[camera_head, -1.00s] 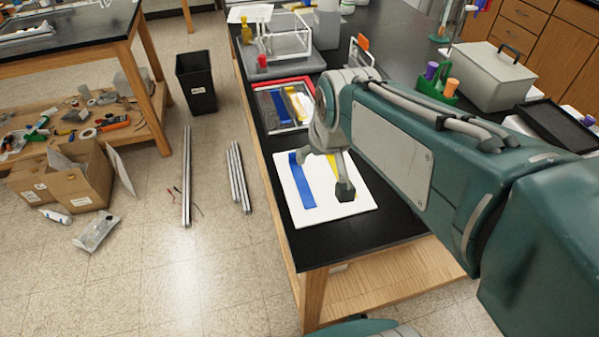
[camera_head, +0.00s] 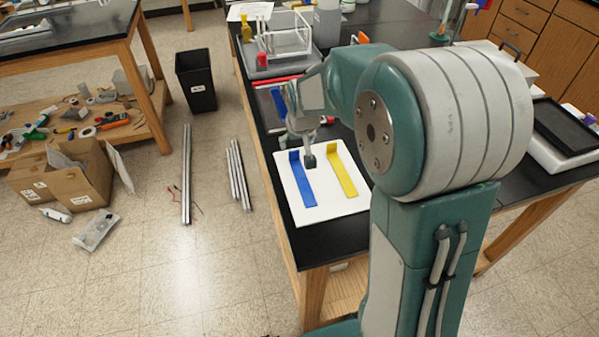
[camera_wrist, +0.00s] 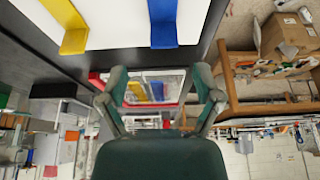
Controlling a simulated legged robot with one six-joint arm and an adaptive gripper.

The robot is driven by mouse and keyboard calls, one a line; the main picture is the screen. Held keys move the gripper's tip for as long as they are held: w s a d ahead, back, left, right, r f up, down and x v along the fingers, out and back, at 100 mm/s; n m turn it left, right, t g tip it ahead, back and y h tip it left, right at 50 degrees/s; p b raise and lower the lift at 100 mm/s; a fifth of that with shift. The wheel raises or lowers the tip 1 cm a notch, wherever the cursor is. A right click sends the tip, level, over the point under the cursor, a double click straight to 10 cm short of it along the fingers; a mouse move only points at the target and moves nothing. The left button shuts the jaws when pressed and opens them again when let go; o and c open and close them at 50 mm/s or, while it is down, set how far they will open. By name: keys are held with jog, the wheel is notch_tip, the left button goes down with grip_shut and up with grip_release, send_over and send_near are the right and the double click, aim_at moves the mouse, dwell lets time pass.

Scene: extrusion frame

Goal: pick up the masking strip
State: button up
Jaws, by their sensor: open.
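A blue strip (camera_head: 303,182) and a yellow strip (camera_head: 343,172) lie on a white board (camera_head: 326,205) near the bench's front end, each with its far end bent up. I cannot tell for certain which is the masking strip. The wrist view shows the ends of the blue strip (camera_wrist: 163,25) and yellow strip (camera_wrist: 73,38) at its top. My gripper (camera_head: 306,150) appears over the board's far edge, near the raised ends. Its fingers stand apart with nothing between them, as the wrist view of my gripper (camera_wrist: 160,90) shows.
A red-rimmed tray (camera_wrist: 152,76) with blue and yellow pieces sits farther back on the black bench (camera_head: 335,238); my arm partly hides it. A clear rack (camera_head: 285,38) and a red-capped bottle (camera_head: 261,61) stand beyond. Metal bars (camera_head: 186,175) lie on the floor.

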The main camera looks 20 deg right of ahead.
aim_at(294, 151)
jog(key=shift+s+a+x, duration=0.15)
jog(key=shift+x, duration=1.2)
jog(key=shift+s+a+x, duration=0.1)
jog(key=shift+s+x, duration=0.05)
jog(key=shift+x, duration=1.25)
jog(key=shift+f, duration=0.1)
jog(key=c, duration=1)
